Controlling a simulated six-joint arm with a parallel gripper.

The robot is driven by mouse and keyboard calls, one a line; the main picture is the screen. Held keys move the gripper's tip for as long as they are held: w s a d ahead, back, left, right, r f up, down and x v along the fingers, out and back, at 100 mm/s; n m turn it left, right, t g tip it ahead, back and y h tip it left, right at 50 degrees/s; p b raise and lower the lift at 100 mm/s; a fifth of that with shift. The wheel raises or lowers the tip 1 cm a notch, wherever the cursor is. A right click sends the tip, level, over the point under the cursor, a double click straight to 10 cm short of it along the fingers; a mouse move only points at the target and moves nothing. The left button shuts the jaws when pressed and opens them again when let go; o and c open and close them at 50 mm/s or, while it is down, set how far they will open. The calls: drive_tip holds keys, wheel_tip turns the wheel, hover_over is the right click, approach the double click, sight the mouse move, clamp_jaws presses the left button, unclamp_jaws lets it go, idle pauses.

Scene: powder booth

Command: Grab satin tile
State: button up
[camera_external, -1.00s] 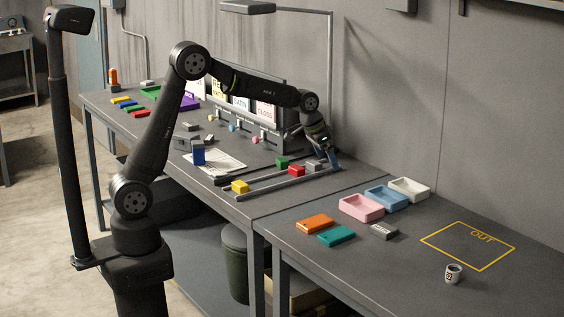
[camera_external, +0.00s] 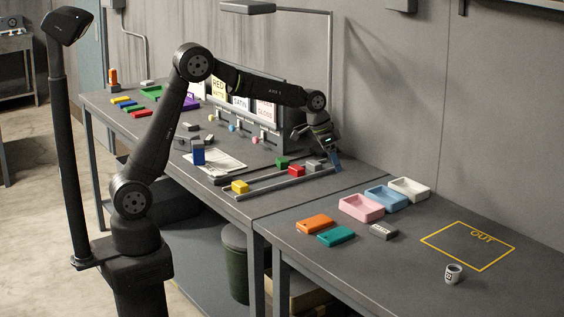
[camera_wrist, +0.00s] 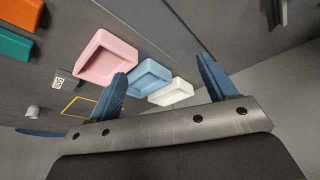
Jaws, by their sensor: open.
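No loose tile can be made out clearly as the satin one. A white card (camera_external: 240,103), its word probably SATIN, stands in the back panel between two other lettered cards. My gripper (camera_external: 322,155) is open and empty above the far right end of the left table, by the rail with coloured blocks. In the wrist view its two blue fingers (camera_wrist: 163,66) are spread apart, with nothing between them. Beyond them are a pink tray (camera_wrist: 108,58), a blue tray (camera_wrist: 150,78) and a white tray (camera_wrist: 178,93).
A green block (camera_external: 282,162), a red block (camera_external: 296,171) and a yellow block (camera_external: 240,187) sit along the rail. Orange (camera_external: 315,224) and teal (camera_external: 336,237) slabs, a small grey block (camera_external: 383,232) and a cup (camera_external: 453,274) stand on the right table. The yellow OUT outline (camera_external: 468,246) is empty.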

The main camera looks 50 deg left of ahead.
drive_tip(key=s+d+r+m+g+h, duration=0.2)
drive_tip(key=d+m, duration=0.4)
drive_tip(key=d, duration=0.3)
drive_tip(key=s+d+r+m+g+h, duration=0.1)
drive_tip(key=s+d+r+m+h, duration=0.15)
drive_tip(key=d+m, duration=0.5)
drive_tip(key=n, duration=0.1)
approach(385, 228)
drive_tip(key=shift+g, duration=0.3)
drive_tip(key=x, duration=0.8)
drive_tip(key=shift+w+f, duration=0.25)
drive_tip(key=shift+w, duration=0.05)
drive_tip(key=c, duration=1)
drive_tip(key=shift+c, duration=0.5)
drive_tip(key=shift+r, duration=0.15)
